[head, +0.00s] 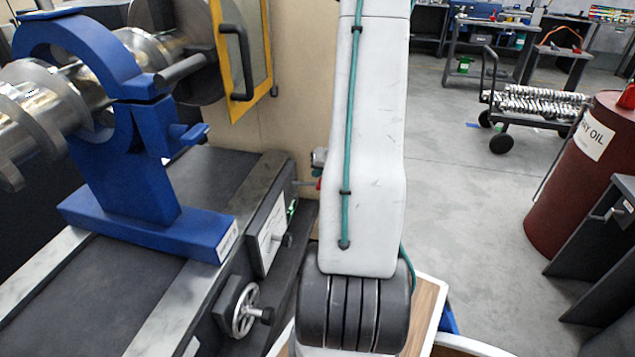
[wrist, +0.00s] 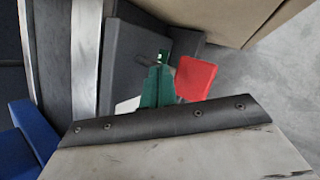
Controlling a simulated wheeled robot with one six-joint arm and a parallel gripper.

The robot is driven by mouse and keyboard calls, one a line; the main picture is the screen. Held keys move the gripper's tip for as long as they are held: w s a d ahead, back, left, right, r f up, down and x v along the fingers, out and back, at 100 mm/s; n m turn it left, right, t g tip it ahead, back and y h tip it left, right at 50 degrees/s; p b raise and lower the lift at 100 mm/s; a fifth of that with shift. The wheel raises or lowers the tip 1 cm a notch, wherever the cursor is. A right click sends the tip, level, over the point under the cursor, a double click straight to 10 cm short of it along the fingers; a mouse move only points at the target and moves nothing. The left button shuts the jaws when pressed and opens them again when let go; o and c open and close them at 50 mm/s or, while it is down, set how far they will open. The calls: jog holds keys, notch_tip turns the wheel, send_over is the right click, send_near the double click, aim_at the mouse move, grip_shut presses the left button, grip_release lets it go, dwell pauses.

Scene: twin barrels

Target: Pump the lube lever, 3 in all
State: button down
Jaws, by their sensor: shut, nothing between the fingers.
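A small red piece (head: 319,183), which looks like the lube lever's grip, sits at the end of a thin rod beside the machine's front, partly behind my arm. In the wrist view a red block (wrist: 195,78), apparently the same grip, is just right of my gripper (wrist: 159,66). My gripper's green fingers are together, with nothing seen between them. Their tips are close to the dark machine housing; I cannot tell whether they touch the red block.
The machine bed (head: 160,245) fills the left, with a blue clamp stand (head: 125,165) and a handwheel (head: 244,310) on its front. A beige cabinet (head: 300,90) stands behind. A dark red oil barrel (head: 575,185) is at right. The grey floor (head: 470,170) between is mostly clear.

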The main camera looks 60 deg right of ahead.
jog(key=shift+f, duration=0.1)
dwell(0.6)
jog(key=shift+f, duration=0.35)
jog(key=shift+s+f, duration=0.15)
jog(key=shift+f, duration=0.6)
jog(key=shift+s+f, duration=0.15)
jog(key=shift+f, duration=0.55)
dwell(1.6)
jog(key=shift+r, duration=0.15)
jog(key=shift+w+r, duration=0.15)
jog(key=shift+r, duration=0.75)
jog(key=shift+w+r, duration=0.15)
jog(key=shift+r, duration=0.7)
jog(key=r, duration=0.5)
jog(key=shift+w+a, duration=0.1)
jog(key=shift+w, duration=0.25)
